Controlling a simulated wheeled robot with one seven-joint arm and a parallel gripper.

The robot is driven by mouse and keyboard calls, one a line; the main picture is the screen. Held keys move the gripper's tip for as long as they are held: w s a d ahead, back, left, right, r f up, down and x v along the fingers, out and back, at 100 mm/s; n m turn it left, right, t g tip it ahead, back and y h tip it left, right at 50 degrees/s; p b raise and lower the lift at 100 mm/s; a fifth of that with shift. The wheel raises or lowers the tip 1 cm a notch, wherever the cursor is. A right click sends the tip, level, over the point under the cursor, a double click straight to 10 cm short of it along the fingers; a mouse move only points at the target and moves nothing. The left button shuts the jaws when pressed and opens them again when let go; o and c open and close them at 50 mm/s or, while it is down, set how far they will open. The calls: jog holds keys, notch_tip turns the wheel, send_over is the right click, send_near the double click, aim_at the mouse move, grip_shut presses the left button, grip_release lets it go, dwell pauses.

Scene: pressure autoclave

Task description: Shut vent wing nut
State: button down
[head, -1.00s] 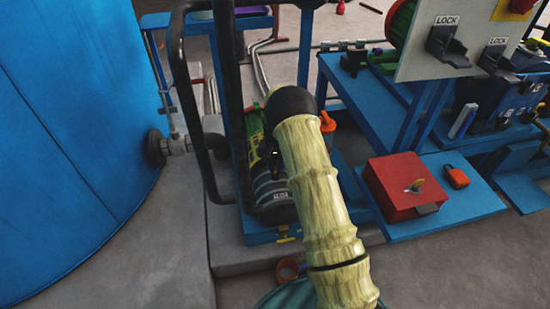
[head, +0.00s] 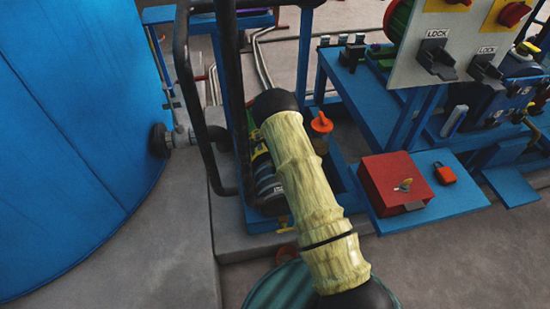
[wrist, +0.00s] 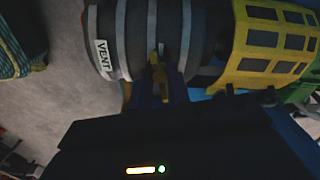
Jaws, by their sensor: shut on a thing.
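In the wrist view the yellow vent wing nut (wrist: 157,72) stands against a dark grey banded cylinder with a white VENT label (wrist: 103,56). My gripper (wrist: 164,88) reaches up from the dark wrist body at the bottom of that view, its dark fingers closed around the wing nut. The fingertips are dim, so the exact grip is hard to see. In the head view the banded cylinder (head: 268,190) shows partly behind my pale yellow arm.
A large blue tank (head: 70,140) fills the left. Dark pipes (head: 188,90) rise between it and the cylinder. A red box (head: 396,183) and an orange padlock (head: 444,173) sit on a blue shelf at right. A teal drum (head: 275,290) is at the bottom.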

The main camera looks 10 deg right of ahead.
jog(key=shift+w+r+m+p, duration=0.1)
jog(key=shift+m+p, duration=0.3)
jog(key=shift+m, duration=1.2)
jog(key=c, duration=1.3)
grip_release()
notch_tip(320, 180, up, 17)
jog(key=p, duration=0.3)
jog(key=shift+r, duration=0.1)
